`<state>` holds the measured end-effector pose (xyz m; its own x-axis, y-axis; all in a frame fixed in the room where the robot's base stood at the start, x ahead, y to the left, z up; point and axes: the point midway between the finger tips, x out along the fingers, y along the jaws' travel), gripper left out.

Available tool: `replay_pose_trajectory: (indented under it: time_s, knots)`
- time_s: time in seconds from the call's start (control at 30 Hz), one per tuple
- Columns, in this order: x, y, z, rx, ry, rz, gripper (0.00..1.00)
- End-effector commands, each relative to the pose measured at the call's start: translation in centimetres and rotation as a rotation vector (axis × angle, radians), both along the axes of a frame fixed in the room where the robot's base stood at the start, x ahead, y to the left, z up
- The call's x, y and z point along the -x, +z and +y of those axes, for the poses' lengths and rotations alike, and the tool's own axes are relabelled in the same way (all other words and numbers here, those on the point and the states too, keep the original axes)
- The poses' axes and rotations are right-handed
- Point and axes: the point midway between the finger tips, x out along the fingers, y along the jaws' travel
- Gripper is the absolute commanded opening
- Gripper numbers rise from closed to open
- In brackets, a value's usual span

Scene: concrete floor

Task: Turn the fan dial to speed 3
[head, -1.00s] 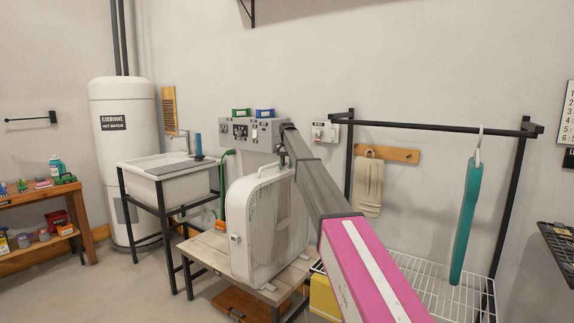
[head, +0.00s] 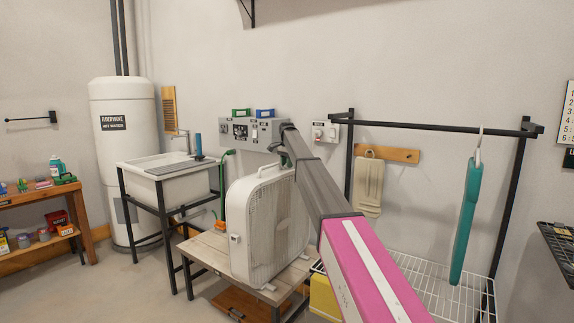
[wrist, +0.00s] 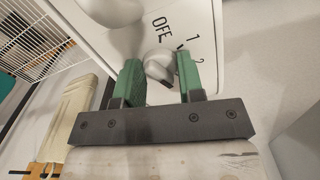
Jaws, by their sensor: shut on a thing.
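The white box fan (head: 262,228) stands upright on a low wooden bench, with its handle on top. In the wrist view its white top panel (wrist: 105,22) carries the marks OFF, 1 and 2. The grey fan dial (wrist: 160,69) sits between the green fingers of my gripper (wrist: 158,61), which is shut on it. A short dark mark lies beside the 1, but I cannot tell for sure which setting the dial points to. Mark 3 is not visible. In the head view my gripper (head: 281,155) is at the fan's top right, and the dial is hidden.
The wooden bench (head: 207,246) is under the fan. A grey control panel (head: 240,131) is behind it. A wire rack (head: 440,280) with a hanging teal item (head: 466,220) stands to the right. A sink (head: 165,180) is at the left. The floor at front left is clear.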

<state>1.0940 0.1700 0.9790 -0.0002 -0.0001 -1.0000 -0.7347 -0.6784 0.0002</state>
Motion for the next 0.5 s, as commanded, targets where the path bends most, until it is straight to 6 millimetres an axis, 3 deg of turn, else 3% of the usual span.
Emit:
replay_pose_trajectory:
  time_s: [0.27,0.3,0.33,0.5]
  knots:
    - [0.0,0.05,0.03,-0.001,0.001,-0.001,0.12]
    - [0.0,0.05,0.03,-0.001,0.001,-0.001,0.48]
    - [0.0,0.05,0.03,-0.001,0.001,-0.001,0.58]
    - [0.0,0.02,0.01,0.0,0.001,0.0,0.61]
